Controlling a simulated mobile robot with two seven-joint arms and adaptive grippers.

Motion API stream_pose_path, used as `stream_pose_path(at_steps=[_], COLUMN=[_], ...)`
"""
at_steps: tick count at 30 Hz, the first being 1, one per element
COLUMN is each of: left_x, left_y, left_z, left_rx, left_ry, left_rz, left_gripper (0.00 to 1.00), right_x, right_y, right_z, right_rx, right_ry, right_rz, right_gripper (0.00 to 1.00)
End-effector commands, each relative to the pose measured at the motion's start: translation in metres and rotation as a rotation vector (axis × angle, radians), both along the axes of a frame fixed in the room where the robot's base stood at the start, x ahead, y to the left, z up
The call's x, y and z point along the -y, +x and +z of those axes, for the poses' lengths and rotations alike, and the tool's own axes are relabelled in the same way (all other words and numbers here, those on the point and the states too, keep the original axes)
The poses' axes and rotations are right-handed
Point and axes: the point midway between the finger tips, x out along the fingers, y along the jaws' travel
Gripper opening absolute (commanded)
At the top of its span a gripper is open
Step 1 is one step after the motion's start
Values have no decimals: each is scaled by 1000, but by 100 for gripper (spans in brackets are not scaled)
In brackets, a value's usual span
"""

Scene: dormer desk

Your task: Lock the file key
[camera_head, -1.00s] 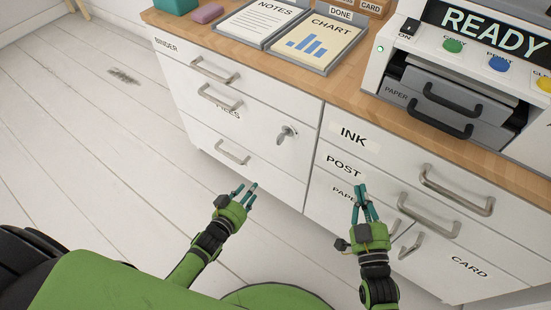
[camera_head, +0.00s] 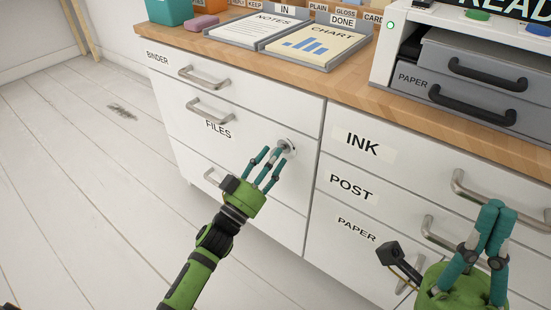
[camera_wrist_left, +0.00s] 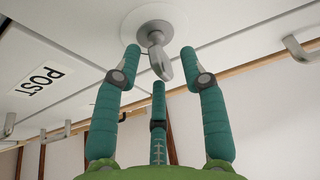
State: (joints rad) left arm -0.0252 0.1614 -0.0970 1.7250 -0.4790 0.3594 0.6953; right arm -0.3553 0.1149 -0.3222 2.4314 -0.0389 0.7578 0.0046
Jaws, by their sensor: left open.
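The file key (camera_head: 288,147) sits in its round lock at the right end of the FILES drawer front (camera_head: 240,140). In the left wrist view the grey key (camera_wrist_left: 160,62) hangs from a round white plate (camera_wrist_left: 152,22), its flat bow tilted. My left gripper (camera_head: 272,156) is open, with its fingertips close to the key and partly hiding it. In the left wrist view its fingers (camera_wrist_left: 160,54) stand on both sides of the key, with visible gaps. My right gripper (camera_head: 502,209) is before the right-hand drawers; its fingers overlap in view and I see nothing between them.
The BINDER drawer handle (camera_head: 200,77) and FILES drawer handle (camera_head: 208,110) stick out left of the lock. INK, POST and PAPER drawers (camera_head: 385,160) are to the right. Trays and a printer (camera_head: 470,80) stand on the wooden top (camera_head: 330,85).

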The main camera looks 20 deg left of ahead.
Motion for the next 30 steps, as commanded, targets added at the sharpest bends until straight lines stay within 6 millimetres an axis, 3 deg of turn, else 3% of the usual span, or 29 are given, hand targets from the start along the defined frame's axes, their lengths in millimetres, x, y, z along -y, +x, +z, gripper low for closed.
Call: stream_pose_path(at_steps=[4,13,14,15,17,30], left_x=[5,6,6,6,6,5], left_y=[12,15,15,15,15,15], left_z=[4,6,6,6,6,6], left_rx=[0,-3,-3,-3,-3,9], left_ry=[0,0,0,0,0,34], left_rz=[-1,1,1,1,1,1], left_gripper=[42,42,38,22,0,0], right_x=[3,4,4,4,4,3], right_y=[-2,-3,-3,-3,-3,0], right_z=[-3,-2,-2,-2,-2,-1], right_rx=[22,30,30,30,30,18], right_ry=[13,18,18,18,18,11], right_rz=[-3,-4,-4,-4,-4,-4], right_gripper=[0,0,0,0,0,0])
